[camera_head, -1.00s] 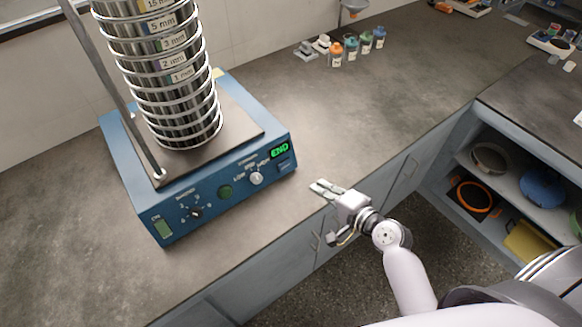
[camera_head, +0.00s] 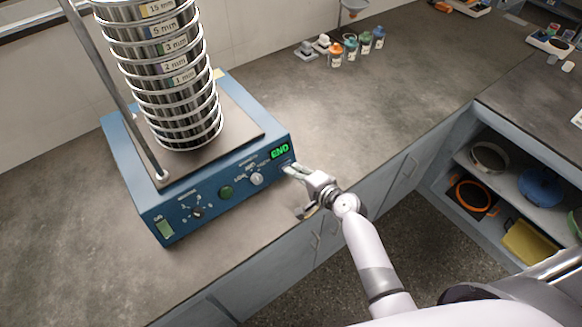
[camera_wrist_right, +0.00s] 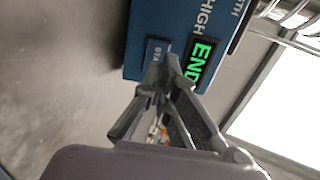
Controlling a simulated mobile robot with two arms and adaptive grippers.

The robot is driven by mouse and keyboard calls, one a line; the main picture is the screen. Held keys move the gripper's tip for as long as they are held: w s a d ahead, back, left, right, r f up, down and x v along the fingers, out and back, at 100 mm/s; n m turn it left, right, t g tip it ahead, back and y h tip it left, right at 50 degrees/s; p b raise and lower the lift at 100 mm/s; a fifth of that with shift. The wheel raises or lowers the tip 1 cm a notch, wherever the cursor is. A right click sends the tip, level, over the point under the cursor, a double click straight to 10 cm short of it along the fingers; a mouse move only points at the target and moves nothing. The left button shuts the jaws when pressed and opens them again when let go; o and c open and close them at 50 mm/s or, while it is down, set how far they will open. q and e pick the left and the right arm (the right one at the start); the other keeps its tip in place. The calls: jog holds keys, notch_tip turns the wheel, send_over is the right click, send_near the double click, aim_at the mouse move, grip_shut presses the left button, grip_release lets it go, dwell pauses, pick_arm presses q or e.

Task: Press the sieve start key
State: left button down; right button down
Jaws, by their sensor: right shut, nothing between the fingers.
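The blue sieve shaker (camera_head: 225,210) stands on the bench with its stack of steel sieves (camera_head: 165,75) on top. Its display (camera_head: 280,151) reads END in green, and it also shows in the wrist view (camera_wrist_right: 200,62). My left gripper is out of view.
A metal rod (camera_head: 115,95) rises beside the sieves. Small bottles (camera_head: 350,50) stand at the back.

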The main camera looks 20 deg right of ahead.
aim_at(285, 166)
jog(key=shift+x, duration=1.25)
